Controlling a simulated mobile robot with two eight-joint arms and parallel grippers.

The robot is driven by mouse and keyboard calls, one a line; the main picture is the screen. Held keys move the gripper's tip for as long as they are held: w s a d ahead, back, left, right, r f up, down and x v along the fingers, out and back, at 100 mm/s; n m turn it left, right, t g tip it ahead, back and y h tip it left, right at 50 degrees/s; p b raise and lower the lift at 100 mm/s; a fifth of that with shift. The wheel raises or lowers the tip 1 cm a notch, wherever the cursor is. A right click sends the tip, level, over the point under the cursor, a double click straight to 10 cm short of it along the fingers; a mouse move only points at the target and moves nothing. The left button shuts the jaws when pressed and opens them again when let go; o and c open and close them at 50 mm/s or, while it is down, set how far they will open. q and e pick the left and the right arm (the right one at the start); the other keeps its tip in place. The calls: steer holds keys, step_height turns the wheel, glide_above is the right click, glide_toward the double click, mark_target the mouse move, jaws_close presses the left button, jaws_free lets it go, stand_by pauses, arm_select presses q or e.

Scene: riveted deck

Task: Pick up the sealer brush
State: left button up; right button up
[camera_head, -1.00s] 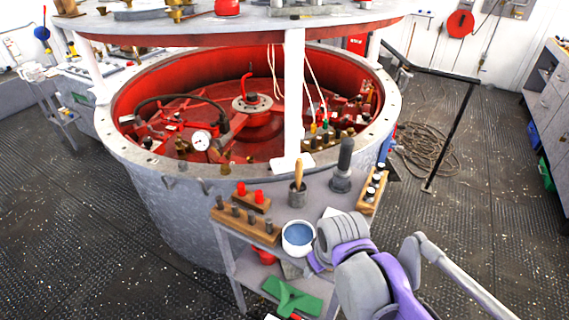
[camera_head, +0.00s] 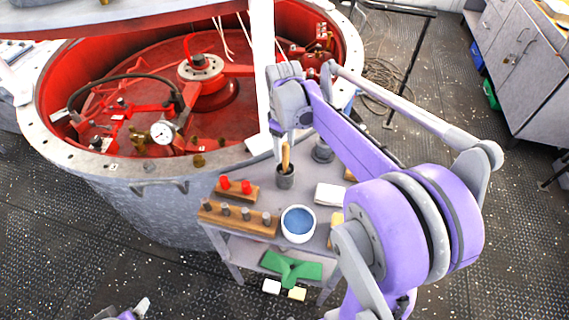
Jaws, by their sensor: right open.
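The sealer brush (camera_head: 286,158) stands handle up in a small grey cup (camera_head: 286,178) on the small grey table (camera_head: 258,184). Only its wooden handle shows; its lower end is hidden inside the cup. My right gripper (camera_head: 288,137) is open and points down just above the top of the handle, with nothing held. I cannot tell whether a fingertip touches the handle. Only a small part of my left gripper (camera_head: 136,309) shows at the bottom edge, far from the brush.
A white bowl of blue contents (camera_head: 298,222), a folded white cloth (camera_head: 331,194) and wooden racks (camera_head: 238,218) with pegs stand near the cup. A white post (camera_head: 262,60) and the big red-lined tank (camera_head: 90,160) rise behind. My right arm hides the table's right side.

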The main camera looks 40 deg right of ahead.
mark_target(285, 159)
steer(key=f, duration=0.5)
steer(key=shift+d+f, duration=0.2)
steer(key=shift+f, duration=0.2)
jaws_close()
